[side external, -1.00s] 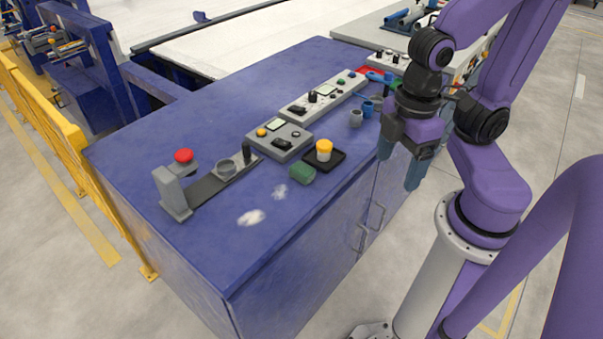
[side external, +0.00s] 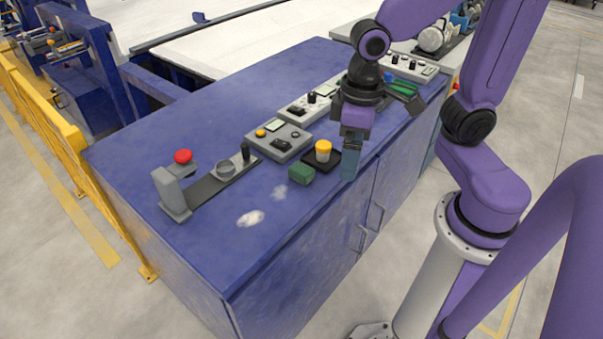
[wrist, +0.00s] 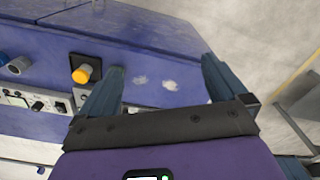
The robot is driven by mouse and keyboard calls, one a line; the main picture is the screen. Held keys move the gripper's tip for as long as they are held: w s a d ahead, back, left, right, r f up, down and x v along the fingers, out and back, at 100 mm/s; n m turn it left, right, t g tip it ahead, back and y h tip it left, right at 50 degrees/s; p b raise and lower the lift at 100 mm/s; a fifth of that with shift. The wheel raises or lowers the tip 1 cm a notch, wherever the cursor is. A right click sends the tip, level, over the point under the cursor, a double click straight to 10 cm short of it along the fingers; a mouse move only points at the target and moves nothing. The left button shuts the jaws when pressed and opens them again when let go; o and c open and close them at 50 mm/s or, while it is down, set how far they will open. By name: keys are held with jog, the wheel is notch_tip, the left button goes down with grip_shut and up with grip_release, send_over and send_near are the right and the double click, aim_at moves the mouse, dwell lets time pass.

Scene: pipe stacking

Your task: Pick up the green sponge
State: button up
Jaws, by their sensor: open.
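The green sponge (side external: 302,175) lies on the blue cabinet top near its front edge, left of my gripper in the side view. My gripper (side external: 350,165) hangs above the cabinet's front edge, to the right of the sponge and apart from it. In the wrist view my gripper (wrist: 162,72) has its two fingers spread wide with nothing between them. The sponge does not show clearly in the wrist view; the left finger may hide it.
A yellow-topped cup (side external: 323,148) stands on a small black tray (side external: 318,163) just behind the sponge; the cup also shows in the wrist view (wrist: 81,75). A control box (side external: 279,142) and a red-button fixture (side external: 183,157) stand nearby. The cabinet top (side external: 255,260) in front is clear.

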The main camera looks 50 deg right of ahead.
jog(key=w+d+f+m, duration=0.2)
jog(key=w+m, duration=0.9)
jog(key=w, duration=0.1)
jog(key=m, duration=1.2)
send_over(301, 169)
jog(key=f, duration=1.5)
jog(key=shift+w+d, duration=0.2)
jog(key=shift+w, duration=0.15)
jog(key=shift+s+a+f, duration=0.1)
jog(key=shift+s+f, duration=0.1)
jog(key=shift+f, duration=1.1)
jog(key=shift+s+f, duration=0.15)
jog(key=shift+f, duration=1.15)
jog(key=c, duration=1.1)
